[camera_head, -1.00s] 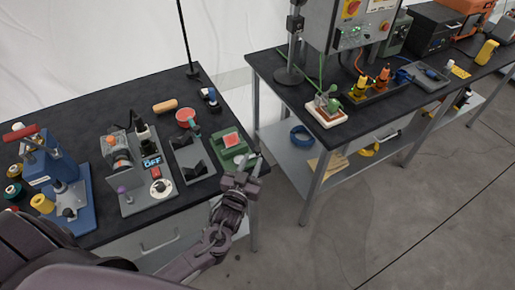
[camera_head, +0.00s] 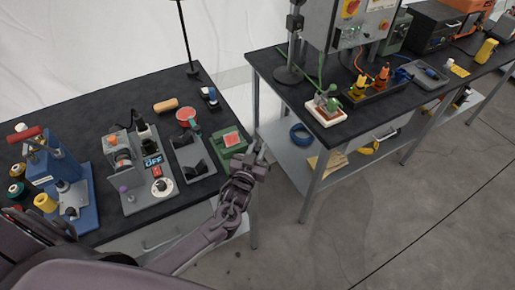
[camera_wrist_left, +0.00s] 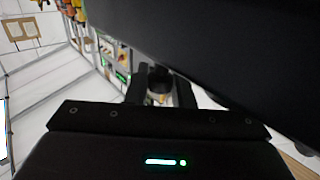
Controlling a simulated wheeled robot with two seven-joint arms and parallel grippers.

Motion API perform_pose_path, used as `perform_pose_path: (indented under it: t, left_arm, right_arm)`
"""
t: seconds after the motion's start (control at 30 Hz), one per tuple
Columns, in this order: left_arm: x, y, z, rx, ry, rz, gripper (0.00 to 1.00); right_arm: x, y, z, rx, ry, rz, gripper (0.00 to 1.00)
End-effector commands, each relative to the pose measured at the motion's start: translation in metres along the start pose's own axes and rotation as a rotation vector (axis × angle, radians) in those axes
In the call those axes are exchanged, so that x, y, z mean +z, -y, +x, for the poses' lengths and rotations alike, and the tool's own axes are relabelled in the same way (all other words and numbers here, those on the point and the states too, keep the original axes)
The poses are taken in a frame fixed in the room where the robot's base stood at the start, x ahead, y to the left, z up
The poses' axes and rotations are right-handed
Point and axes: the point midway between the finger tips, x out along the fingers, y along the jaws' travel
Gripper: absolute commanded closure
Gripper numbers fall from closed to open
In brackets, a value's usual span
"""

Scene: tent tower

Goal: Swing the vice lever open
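A low green device (camera_head: 229,146) with a red block (camera_head: 232,139) on top sits at the right edge of the left bench; it looks like the vice. My left gripper (camera_head: 257,153) is just right of it, by the bench edge. A thin pale piece near the fingertips may be the lever or a finger; I cannot tell. In the left wrist view, a dark rounded thing (camera_wrist_left: 160,82) shows between the fingers; whether they hold it is unclear. My right gripper is not in view.
The left bench (camera_head: 95,118) also carries a grey machine with an OFF display (camera_head: 152,161), a dark grey stand (camera_head: 190,158) and a blue press (camera_head: 60,185). A second bench (camera_head: 285,90) stands to the right, with a gap of floor between them.

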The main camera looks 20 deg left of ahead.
Motion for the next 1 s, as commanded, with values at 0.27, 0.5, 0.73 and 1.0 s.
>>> perform_pose_path:
  t: [0.27, 0.5, 0.73, 1.0]
  left_arm:
    - [0.002, 0.000, 0.002, -0.041, -0.001, -0.006, 1.00]
    - [0.001, 0.006, 0.007, -0.155, 0.000, -0.002, 1.00]
    - [0.000, 0.007, 0.007, -0.161, 0.000, 0.000, 1.00]
    - [0.000, 0.007, 0.007, -0.160, 0.000, 0.000, 0.71]
  right_arm:
    - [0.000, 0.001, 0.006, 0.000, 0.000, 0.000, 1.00]
    - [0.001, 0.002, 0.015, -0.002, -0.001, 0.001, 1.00]
    - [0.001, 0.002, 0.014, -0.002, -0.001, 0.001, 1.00]
    - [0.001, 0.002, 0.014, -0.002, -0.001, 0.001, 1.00]
